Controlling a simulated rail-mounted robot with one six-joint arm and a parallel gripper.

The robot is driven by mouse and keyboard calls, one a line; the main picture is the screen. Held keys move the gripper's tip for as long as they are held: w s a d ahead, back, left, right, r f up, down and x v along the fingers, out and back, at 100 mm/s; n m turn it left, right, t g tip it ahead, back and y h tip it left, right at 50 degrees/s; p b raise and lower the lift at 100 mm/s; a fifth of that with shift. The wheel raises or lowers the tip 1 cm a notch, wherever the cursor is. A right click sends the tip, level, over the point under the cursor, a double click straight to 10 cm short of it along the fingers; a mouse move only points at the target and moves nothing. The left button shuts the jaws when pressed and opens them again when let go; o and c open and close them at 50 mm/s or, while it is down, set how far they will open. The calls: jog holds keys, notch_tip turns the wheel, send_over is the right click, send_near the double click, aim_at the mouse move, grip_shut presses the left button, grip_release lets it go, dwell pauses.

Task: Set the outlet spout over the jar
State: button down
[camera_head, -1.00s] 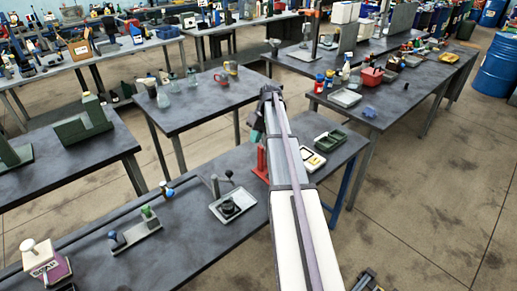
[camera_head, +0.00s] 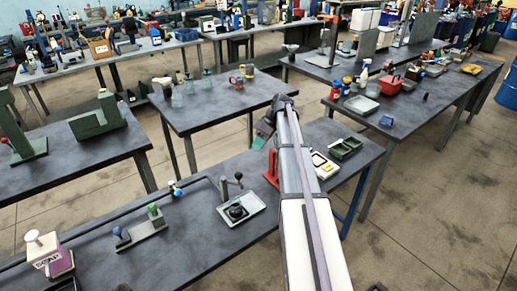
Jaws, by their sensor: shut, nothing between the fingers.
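My gripper (camera_head: 263,134) is at the far end of my arm, above the gap between the near bench and the middle table. It is small and partly hidden by my own wrist; its jaws look shut and empty. Several small glass vessels stand on the middle table, among them one clear jar-like vessel (camera_head: 177,98) and another (camera_head: 188,83). They are left of my gripper and apart from it. I cannot tell which vessel is the jar. I cannot make out the outlet spout for sure.
The near bench holds a stand with a pale tray (camera_head: 258,209), a grey block fixture (camera_head: 140,236), a red stand (camera_head: 271,168) and a green tray (camera_head: 346,148). A red container (camera_head: 390,84) is on the right table. The middle table's front is clear.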

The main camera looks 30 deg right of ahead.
jog(key=s+a+f+b, duration=0.1)
jog(key=a+f+b, duration=0.4)
jog(key=a+f, duration=0.1)
jog(key=shift+s+a+f, duration=0.2)
jog(key=shift+s+a, duration=0.15)
jog(key=shift+a, duration=0.15)
jog(key=shift+s, duration=0.1)
